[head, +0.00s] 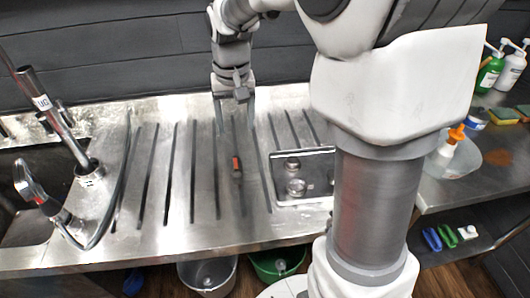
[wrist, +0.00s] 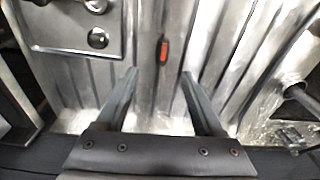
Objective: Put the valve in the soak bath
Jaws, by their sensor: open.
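My gripper (head: 235,124) is open and empty, pointing down over the ribbed steel drainboard. A small dark piece with an orange-red face (head: 236,166) lies on the drainboard just in front of the fingers; I cannot tell whether it is the valve. In the wrist view the same small piece (wrist: 163,50) shows beyond the open fingertips (wrist: 159,75), about midway between them. A steel tray (head: 276,178) to its right holds small round metal parts (head: 296,187). A clear tub (head: 458,168) on the right counter may be the soak bath; I cannot tell for sure.
The sink (head: 22,200) with a tap and hose (head: 75,225) is at the left. A grey bucket (head: 207,276) and a green bucket (head: 278,264) stand below the front edge. Bottles (head: 490,72) and sponges (head: 503,116) crowd the right counter. The drainboard's left half is clear.

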